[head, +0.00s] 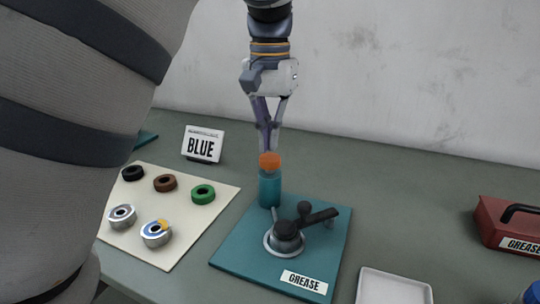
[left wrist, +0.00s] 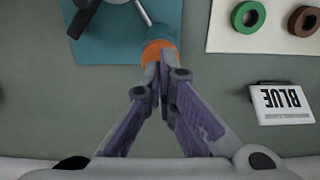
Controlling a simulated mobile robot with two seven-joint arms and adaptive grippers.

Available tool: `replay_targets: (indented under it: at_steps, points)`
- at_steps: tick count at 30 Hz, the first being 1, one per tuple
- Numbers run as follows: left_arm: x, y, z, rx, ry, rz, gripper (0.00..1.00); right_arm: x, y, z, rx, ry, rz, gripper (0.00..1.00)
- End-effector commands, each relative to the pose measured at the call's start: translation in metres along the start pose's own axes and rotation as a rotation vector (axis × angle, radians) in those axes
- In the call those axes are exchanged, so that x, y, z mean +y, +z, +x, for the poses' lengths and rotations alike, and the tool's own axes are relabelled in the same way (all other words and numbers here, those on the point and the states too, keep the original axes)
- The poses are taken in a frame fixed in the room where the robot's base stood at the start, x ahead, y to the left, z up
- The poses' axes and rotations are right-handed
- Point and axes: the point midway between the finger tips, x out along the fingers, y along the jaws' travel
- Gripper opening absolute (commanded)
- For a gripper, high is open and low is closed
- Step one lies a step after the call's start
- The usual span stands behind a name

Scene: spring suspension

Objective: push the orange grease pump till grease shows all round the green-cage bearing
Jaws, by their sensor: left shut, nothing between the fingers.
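The orange grease pump cap (head: 270,160) tops a teal cylinder (head: 269,189) standing at the back of the teal grease board (head: 232,252). My left gripper (head: 268,149) points down with its fingers together and empty, its tips at the cap; whether they press on it is unclear. In the left wrist view the fingertips (left wrist: 164,60) overlap the orange cap (left wrist: 153,50). A silver ring (head: 271,248) sits on the board under a black knob with a handle (head: 313,218). The knob hides its middle, so neither a green cage nor grease can be made out there.
A cream mat (head: 190,225) at left holds black, brown and green (head: 203,194) rings and two silver bearings, one with blue and yellow-orange on it (head: 156,233). A BLUE sign (head: 202,144) stands behind. A white tray (head: 394,288) and red GREASE box (head: 510,228) lie right.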

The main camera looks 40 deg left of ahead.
Motion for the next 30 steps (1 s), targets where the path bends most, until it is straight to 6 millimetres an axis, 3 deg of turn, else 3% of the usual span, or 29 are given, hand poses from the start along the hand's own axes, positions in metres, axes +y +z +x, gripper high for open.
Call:
replay_targets:
  at_steps: [23,30]
  points:
    - [0.000,0.000,0.032,-0.002,0.000,-0.001,0.00,0.000,0.000,0.000,0.000,0.000,0.000,0.40]
    - [0.000,0.000,0.033,-0.002,0.000,-0.001,0.00,0.000,0.000,0.000,-0.001,0.000,0.000,0.40]
